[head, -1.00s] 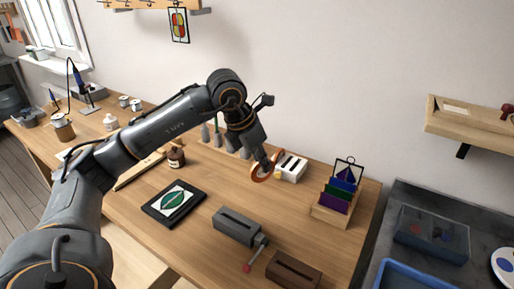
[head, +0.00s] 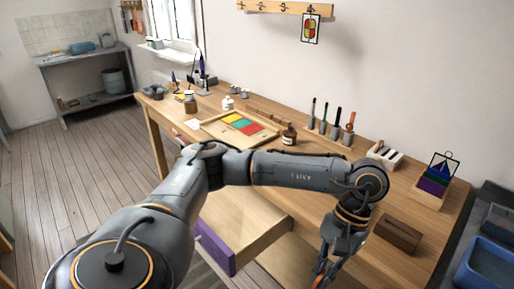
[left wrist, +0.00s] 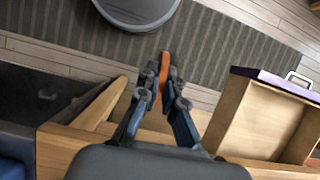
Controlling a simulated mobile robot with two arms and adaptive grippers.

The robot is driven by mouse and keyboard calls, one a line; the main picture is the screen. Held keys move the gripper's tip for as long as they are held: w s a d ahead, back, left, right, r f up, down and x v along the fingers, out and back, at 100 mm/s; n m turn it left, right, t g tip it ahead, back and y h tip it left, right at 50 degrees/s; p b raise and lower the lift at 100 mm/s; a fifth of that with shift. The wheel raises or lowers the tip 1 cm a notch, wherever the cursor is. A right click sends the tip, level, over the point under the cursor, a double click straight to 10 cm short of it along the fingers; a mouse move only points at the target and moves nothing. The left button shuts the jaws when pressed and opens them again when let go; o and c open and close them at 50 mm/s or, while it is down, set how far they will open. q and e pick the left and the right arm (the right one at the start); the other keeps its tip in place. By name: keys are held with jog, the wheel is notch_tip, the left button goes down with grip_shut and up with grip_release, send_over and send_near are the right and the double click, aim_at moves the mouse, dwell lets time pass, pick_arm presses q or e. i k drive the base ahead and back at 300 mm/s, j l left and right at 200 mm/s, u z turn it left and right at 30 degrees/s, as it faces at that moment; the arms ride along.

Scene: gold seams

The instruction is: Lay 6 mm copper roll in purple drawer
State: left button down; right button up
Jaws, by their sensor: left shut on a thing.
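My left gripper (head: 326,262) is low at the bottom of the head view, in front of the bench, right of the open drawer. It is shut on the copper roll, which is mostly cut off by the frame edge there. In the left wrist view the roll (left wrist: 165,66) shows edge-on as an orange strip between the fingertips (left wrist: 160,88). The purple drawer is pulled out; its purple front (head: 214,247) faces lower left in the head view. In the left wrist view the drawer (left wrist: 274,82) lies to the right of the gripper, and its visible floor looks empty. My right gripper is not in view.
The wooden bench (head: 372,176) carries a brown slotted block (head: 398,234), a tool rack, a brown bottle (head: 289,136) and a tray with coloured glass (head: 266,139). A blue bin (head: 487,265) is at the far right. A round grey object (left wrist: 137,8) stands on the striped floor mat.

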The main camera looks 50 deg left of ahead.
aim_at(229, 198)
jog(key=j+u, duration=0.1)
jog(key=u, duration=0.35)
jog(key=i+u, duration=0.15)
jog(key=u, duration=0.25)
jog(key=i+j+u, duration=0.1)
jog(key=u, duration=0.35)
jog(key=i+j, duration=0.1)
jog(key=i, duration=0.6)
